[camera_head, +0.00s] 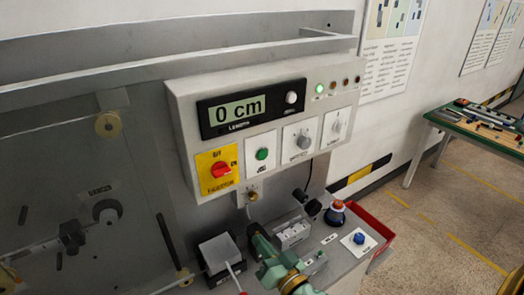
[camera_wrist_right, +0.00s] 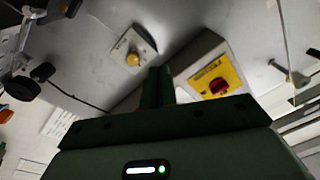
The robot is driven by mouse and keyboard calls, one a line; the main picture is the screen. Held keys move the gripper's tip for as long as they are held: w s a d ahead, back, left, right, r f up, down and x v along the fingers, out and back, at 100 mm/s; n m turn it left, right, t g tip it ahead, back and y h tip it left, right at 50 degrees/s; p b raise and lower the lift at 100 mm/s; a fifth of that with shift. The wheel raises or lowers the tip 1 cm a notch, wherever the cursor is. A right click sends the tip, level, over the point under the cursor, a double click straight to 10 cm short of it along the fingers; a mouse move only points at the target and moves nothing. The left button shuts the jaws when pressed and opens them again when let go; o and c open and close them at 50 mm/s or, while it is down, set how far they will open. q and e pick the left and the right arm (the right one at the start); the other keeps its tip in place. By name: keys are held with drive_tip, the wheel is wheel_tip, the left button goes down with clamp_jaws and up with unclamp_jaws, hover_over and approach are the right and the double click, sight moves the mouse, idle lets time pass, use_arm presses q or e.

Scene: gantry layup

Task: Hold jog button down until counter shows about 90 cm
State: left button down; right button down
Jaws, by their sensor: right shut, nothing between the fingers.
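The counter (camera_head: 238,108) on the grey control box shows "0 cm". A round green button (camera_head: 262,154) sits on a white plate below it; its small label is hard to read, and it looks unpressed with nothing touching it. A blue button (camera_head: 359,238) on a white plate is on the ledge at right. My right gripper (camera_head: 254,230) is low in front of the box, below and apart from the green button. In the right wrist view its fingers (camera_wrist_right: 158,86) are shut and empty. My left gripper is not in view.
A green workbench (camera_head: 478,130) is far right.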

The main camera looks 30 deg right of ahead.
sight(263, 154)
drive_tip(key=d+r+m+t+h+p, duration=0.1)
drive_tip(key=d+r+m+t+h, duration=0.2)
drive_tip(key=r+m+h, duration=0.2)
drive_tip(key=s+d+r+m+t+h+p, duration=0.1)
drive_tip(key=d+r+m+t+h, duration=0.2)
drive_tip(key=r+m, duration=0.6)
wheel_tip(263, 154, up, 2)
drive_tip(key=shift+s+d+r+m+h, duration=0.3)
drive_tip(key=shift+d+h, duration=0.15)
drive_tip(key=shift+h, duration=0.65)
drive_tip(key=shift+w, duration=0.15)
drive_tip(key=w+b, duration=0.3)
drive_tip(key=w, duration=0.5)
drive_tip(key=shift+w+a, duration=0.3)
drive_tip(key=shift+a, duration=0.15)
drive_tip(key=shift+w, duration=0.4)
